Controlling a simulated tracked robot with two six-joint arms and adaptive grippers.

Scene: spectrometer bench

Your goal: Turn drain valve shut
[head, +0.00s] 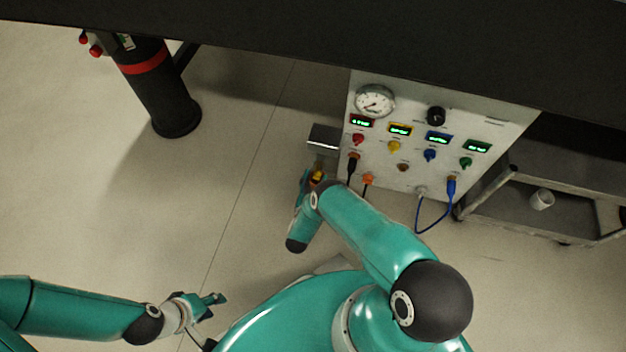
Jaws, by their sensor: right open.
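A small yellow part (318,175), likely the drain valve's handle, shows below a grey metal box (323,137) at the left edge of the instrument panel. My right gripper (304,183) is open at the left side of this yellow part. The wrist hides part of it, so I cannot tell whether the fingers touch it or which way the handle points. My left gripper (216,304) is at the lower left, far from the panel, with its fingers apart and empty.
The panel (387,190) carries a round gauge (375,101), several small displays, coloured knobs and plugged cables, including a blue cable (420,228). A dark cylinder (160,95) stands at upper left. A shelf with a white cup (542,199) is at right. Floor at left is clear.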

